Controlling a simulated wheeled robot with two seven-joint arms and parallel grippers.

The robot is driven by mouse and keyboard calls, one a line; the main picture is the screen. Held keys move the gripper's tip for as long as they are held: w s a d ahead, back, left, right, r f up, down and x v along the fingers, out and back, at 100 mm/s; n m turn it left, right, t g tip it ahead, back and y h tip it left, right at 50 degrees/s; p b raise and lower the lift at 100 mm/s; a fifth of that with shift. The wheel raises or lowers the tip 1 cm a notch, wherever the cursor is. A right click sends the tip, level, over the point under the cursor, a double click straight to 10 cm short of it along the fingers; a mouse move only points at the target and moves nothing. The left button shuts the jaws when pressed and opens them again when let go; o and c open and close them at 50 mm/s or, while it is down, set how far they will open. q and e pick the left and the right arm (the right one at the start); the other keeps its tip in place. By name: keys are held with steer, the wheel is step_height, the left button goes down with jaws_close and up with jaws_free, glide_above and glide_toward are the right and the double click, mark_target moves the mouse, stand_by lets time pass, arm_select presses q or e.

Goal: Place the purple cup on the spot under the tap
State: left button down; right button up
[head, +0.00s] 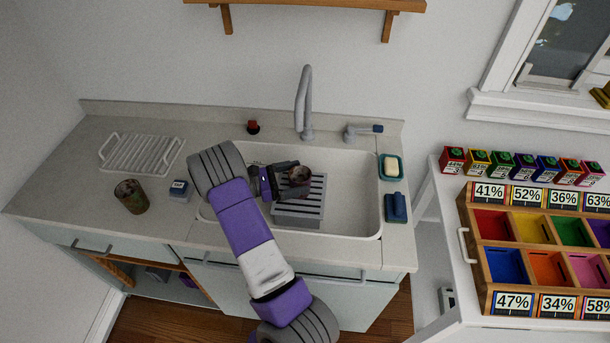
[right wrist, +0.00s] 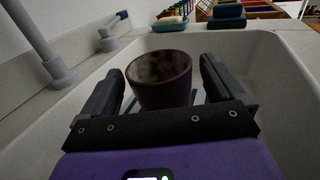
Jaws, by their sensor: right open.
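The purple cup (head: 299,174) looks dark purplish brown with a mottled inside. It stands at the slotted grey stand (head: 298,212) in the sink, in front of the tap (head: 304,100). My right gripper (head: 291,181) reaches in from the left, low in the sink, with its fingers on either side of the cup. In the right wrist view the cup (right wrist: 160,80) is upright between the open fingers, with a gap visible on the right side. The cup's base is hidden by the gripper. My left gripper is not in view.
The white sink (head: 355,225) has walls close around my right gripper. A mottled brown-green cup (head: 131,197), a blue box (head: 178,189) and a drying rack (head: 141,153) stand on the left counter. A soap dish (head: 391,168) and blue sponge (head: 396,208) lie at right.

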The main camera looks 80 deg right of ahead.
steer(key=shift+v, duration=2)
